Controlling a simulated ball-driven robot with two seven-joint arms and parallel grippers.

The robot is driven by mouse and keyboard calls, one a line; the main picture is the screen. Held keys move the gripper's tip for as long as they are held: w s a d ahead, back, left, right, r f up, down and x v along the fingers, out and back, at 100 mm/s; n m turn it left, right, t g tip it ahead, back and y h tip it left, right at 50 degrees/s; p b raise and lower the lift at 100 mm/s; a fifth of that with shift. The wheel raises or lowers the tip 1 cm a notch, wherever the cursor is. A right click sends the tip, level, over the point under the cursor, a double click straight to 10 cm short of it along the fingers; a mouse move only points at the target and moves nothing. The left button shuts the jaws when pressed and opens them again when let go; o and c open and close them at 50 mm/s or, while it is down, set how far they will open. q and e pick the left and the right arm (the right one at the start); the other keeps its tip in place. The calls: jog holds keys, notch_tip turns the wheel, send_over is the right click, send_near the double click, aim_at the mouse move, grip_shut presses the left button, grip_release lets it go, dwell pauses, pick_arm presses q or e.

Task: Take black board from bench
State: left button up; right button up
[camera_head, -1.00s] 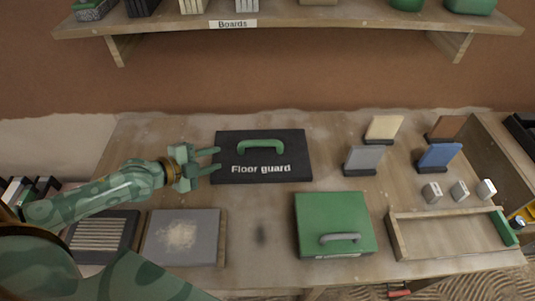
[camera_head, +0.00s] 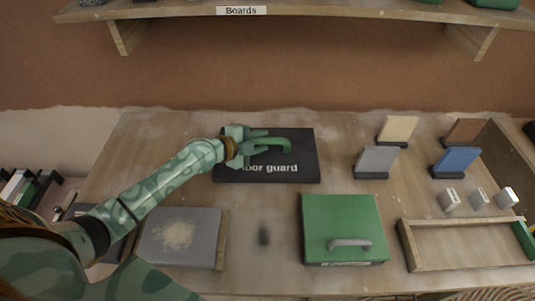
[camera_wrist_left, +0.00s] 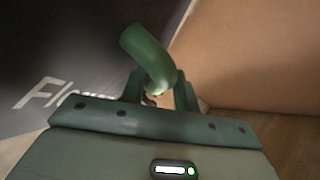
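The black board (camera_head: 307,160), lettered "Floor guard", lies flat on the bench (camera_head: 345,135) near the wall, with a green handle (camera_head: 285,142) on top. My left gripper (camera_head: 262,140) is over the left part of the board at the handle's left end, covering part of the lettering. In the left wrist view, the handle (camera_wrist_left: 148,50) reaches down between the two fingers (camera_wrist_left: 158,92), with a gap still showing beside it, so the gripper looks open around it. The board (camera_wrist_left: 60,50) fills the left of that view. My right gripper is out of view.
A green case (camera_head: 335,215) with a grey handle stands front centre. A grey board (camera_head: 210,240) with pale powder is front left. Small upright coloured panels (camera_head: 377,160), grey-white blocks and a wooden tray (camera_head: 405,245) are at right. A shelf (camera_head: 300,10) overhangs the back.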

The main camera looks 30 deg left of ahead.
pick_arm(q)
jog(key=shift+w+d+f, duration=0.1)
jog(key=shift+w, duration=0.1)
jog(key=shift+s, duration=0.1)
grip_shut()
dwell(1.2)
